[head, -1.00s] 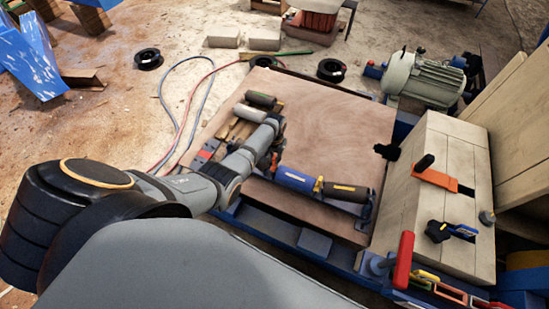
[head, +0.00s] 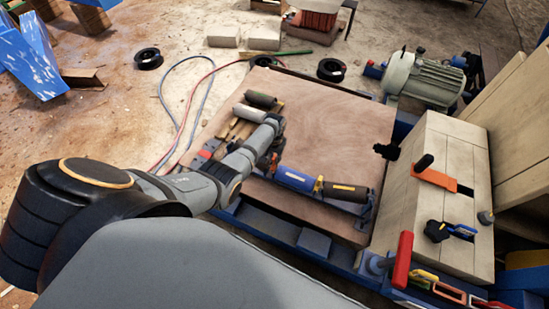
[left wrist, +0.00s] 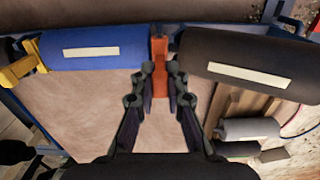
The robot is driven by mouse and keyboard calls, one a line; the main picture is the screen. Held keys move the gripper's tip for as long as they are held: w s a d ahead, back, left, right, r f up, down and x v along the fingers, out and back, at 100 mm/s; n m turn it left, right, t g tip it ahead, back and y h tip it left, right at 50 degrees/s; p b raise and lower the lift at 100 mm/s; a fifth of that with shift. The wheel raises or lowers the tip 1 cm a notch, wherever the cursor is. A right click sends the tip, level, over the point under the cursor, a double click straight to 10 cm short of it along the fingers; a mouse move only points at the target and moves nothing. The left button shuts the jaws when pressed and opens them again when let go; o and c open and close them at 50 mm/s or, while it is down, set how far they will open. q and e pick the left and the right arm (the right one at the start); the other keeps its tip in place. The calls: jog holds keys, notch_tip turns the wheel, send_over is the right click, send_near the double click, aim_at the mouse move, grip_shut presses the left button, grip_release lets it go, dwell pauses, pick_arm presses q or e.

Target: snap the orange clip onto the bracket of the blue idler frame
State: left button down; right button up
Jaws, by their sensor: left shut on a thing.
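The blue idler frame (head: 368,212) holds a blue roller (head: 297,180) and a black roller (head: 345,191) along the front of the brown board. In the left wrist view, its bracket (left wrist: 173,29) shows between the blue roller (left wrist: 85,46) and another dark roller (left wrist: 245,58). My left gripper (head: 273,160) is shut on the orange clip (left wrist: 160,68), which stands between the fingertips in the left wrist view. The clip's far end is at the bracket; I cannot tell whether it is seated. My right gripper is not in view.
Loose grey rollers (head: 249,113) lie beyond my left gripper. A wooden bench (head: 440,185) with clamps and a red handle (head: 403,260) stands at the right. A motor (head: 424,80) stands behind it. The brown board's middle (head: 335,120) is clear.

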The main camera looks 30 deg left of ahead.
pick_arm(q)
jog(key=shift+f+b, duration=0.8)
jog(key=shift+f, duration=0.15)
jog(key=c, duration=1.3)
grip_release()
notch_tip(320, 180, up, 12)
